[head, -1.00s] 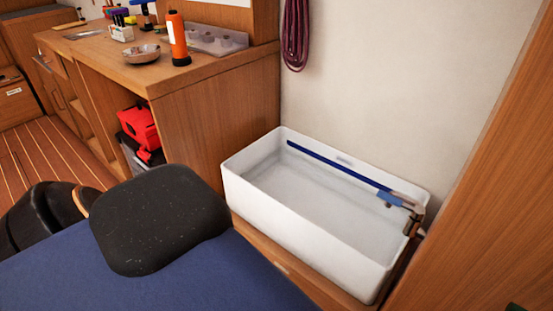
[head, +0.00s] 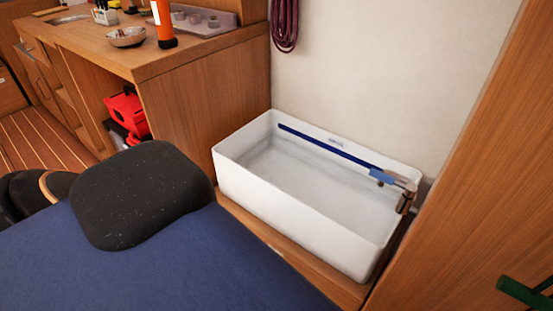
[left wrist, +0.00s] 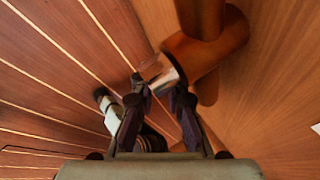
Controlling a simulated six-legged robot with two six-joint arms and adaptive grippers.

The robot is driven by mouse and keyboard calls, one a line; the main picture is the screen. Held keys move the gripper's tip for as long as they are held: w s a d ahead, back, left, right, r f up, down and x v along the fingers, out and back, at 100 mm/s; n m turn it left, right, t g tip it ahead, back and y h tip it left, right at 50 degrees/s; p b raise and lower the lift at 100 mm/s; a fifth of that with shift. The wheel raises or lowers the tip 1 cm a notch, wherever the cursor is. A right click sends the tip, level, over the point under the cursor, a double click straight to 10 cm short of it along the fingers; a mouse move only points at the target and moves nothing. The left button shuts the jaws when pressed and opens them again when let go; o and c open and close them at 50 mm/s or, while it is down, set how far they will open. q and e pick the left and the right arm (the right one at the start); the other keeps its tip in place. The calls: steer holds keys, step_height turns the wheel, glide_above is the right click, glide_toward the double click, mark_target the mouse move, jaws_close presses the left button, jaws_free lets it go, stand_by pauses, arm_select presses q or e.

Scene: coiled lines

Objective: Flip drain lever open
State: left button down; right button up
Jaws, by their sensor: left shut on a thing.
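My left gripper (left wrist: 160,98) shows in the left wrist view, its two dark fingers closed around the silver end of a brown cylindrical piece (left wrist: 195,58). This piece lies by a wooden panel; what it belongs to cannot be told. In the head view, a dark green handle-like piece (head: 525,295) shows at the lower right edge by the wooden panel, partly cut off. I cannot tell whether either piece is the drain lever. A white basin (head: 290,203) stands by the wall with a blue bar and a metal fitting (head: 403,192) at its right end. My right gripper is not in view.
A blue cushioned surface (head: 190,270) with a black pad (head: 140,195) fills the lower left. A wooden counter (head: 205,55) holds a bowl (head: 127,37) and an orange bottle (head: 163,22). A black-and-white object (left wrist: 108,108) is left of the fingers in the wrist view.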

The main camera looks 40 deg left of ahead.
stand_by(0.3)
arm_select(q)
steer(key=c, duration=1.4)
jaws_free()
steer(key=shift+o, duration=0.3)
steer(key=shift+w, duration=0.1)
steer(key=shift+w+r, duration=0.2)
steer(key=shift+s+a+r, duration=0.2)
steer(key=shift+a+r, duration=0.1)
steer(key=shift+r, duration=0.1)
steer(key=s+v, duration=0.1)
steer(key=v, duration=0.6)
steer(key=shift+d+f, duration=0.15)
steer(key=shift+f, duration=0.1)
